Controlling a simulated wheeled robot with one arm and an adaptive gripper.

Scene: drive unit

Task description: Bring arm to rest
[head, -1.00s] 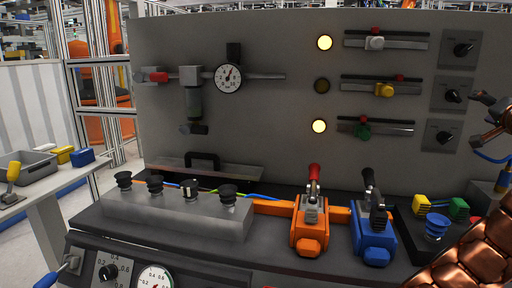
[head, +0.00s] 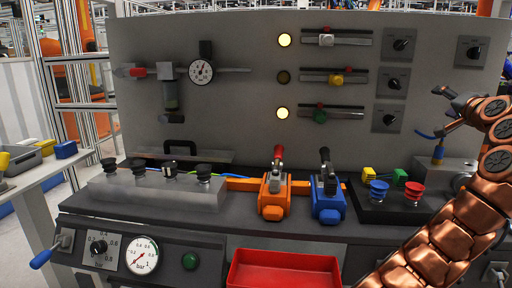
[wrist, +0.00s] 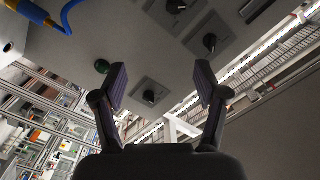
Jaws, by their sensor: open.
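My copper-coloured arm rises on the right side of the head view. My gripper (head: 447,107) is at its end, in front of the right part of the grey panel (head: 240,110). In the wrist view my gripper (wrist: 162,88) has its two fingers wide apart with nothing between them. Panel knobs show beyond the fingers, among them one dark knob (wrist: 149,96) near the left finger. The gripper appears clear of the panel, though the exact gap cannot be told.
An orange clamp (head: 273,198), a blue clamp (head: 328,202), blue (head: 379,190) and red (head: 414,190) buttons stand on the bench. A red tray (head: 285,270) is at the front. A side table (head: 60,170) with a grey bin stands left.

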